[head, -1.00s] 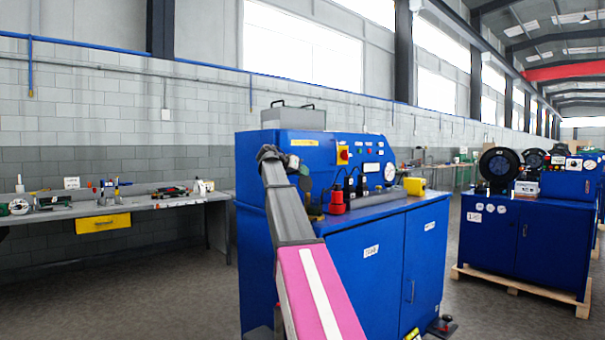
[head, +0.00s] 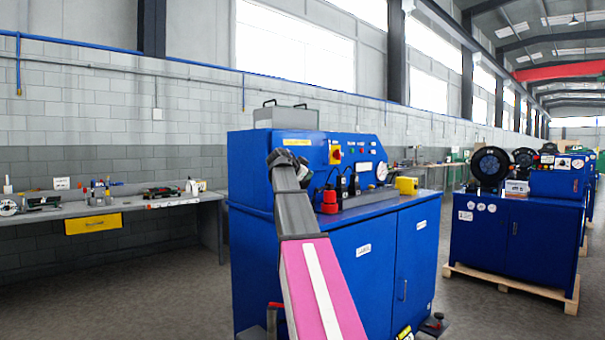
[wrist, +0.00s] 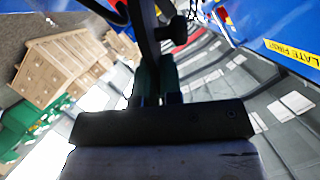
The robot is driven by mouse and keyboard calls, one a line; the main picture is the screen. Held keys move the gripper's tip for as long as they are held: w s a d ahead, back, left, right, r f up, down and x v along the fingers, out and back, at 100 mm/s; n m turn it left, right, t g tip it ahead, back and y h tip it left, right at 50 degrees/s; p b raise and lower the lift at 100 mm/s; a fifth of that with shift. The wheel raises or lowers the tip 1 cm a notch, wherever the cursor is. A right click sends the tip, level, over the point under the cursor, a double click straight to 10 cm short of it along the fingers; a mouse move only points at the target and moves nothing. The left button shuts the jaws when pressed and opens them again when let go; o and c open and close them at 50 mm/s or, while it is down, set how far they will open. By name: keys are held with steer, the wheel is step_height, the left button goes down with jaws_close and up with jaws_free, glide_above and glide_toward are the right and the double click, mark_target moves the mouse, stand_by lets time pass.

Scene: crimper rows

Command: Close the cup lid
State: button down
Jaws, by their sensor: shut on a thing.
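No cup or cup lid can be made out for sure in either view. In the head view my arm reaches forward to the blue machine (head: 350,265); its far end (head: 288,160) is in front of the machine's upper panel, and the fingertips are mostly hidden there. In the wrist view my gripper (wrist: 157,92) is shut on a dark, narrow thing (wrist: 148,40) that rises past the top of the picture. A dark knob (wrist: 180,27) shows beside it. What the held thing is, I cannot tell.
On the machine's top stand a red object (head: 329,203) and a yellow block (head: 407,185). A second blue machine (head: 515,240) on a pallet is at right. A workbench (head: 150,207) with tools runs along the left wall. The floor (head: 150,290) between is clear.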

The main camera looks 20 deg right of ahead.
steer(key=s+d+f+m+t, duration=0.1)
steer(key=s+f+m+t, duration=0.2)
steer(key=s+f+m, duration=0.1)
steer(key=shift+s+d+f+m+t, duration=0.2)
steer(key=shift+d+f+m+t, duration=0.1)
steer(key=shift+f+m, duration=0.55)
stand_by(0.3)
steer(key=c, duration=1.3)
jaws_free()
